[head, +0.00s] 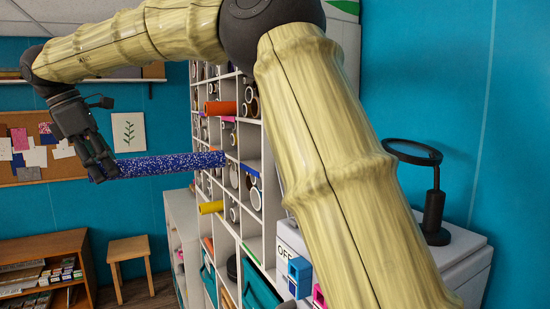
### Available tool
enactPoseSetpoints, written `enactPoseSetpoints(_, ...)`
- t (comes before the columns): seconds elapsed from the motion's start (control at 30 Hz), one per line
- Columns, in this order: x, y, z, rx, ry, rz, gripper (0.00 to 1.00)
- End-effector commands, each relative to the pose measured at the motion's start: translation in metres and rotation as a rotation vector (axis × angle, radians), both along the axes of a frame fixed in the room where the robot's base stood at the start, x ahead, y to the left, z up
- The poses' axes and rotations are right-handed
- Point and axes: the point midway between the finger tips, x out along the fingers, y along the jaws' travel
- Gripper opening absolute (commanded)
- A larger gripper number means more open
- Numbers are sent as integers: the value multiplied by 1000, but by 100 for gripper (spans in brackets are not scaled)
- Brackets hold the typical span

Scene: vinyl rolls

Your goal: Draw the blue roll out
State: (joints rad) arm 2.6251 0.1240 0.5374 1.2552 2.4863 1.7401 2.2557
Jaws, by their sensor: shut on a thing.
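The blue speckled roll (165,165) lies roughly level in the head view, stretching from my gripper toward the white cubby shelf (242,138). My gripper (102,168) is shut on the roll's left end, out in the open away from the shelf. The roll's right end overlaps the shelf front in the picture. I cannot tell whether that end is still inside a cubby or just in front of it. The gripper's fingers partly hide the left end.
Other rolls stick out of the shelf, including an orange roll (221,108) above and a yellow roll (211,207) below. A wooden stool (129,256) and a low bookcase (42,255) stand at lower left. A black magnifier lamp (435,205) stands at right.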

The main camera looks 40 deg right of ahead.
Motion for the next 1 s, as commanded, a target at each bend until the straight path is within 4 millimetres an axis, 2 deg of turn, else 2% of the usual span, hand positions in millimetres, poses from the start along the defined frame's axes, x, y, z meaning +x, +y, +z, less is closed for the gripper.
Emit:
enactPoseSetpoints(0.63, 0, 0, 28, 0, -1, -1, 0)
enactPoseSetpoints(1.0, 0, 0, 30, 0, -1, 0, 0)
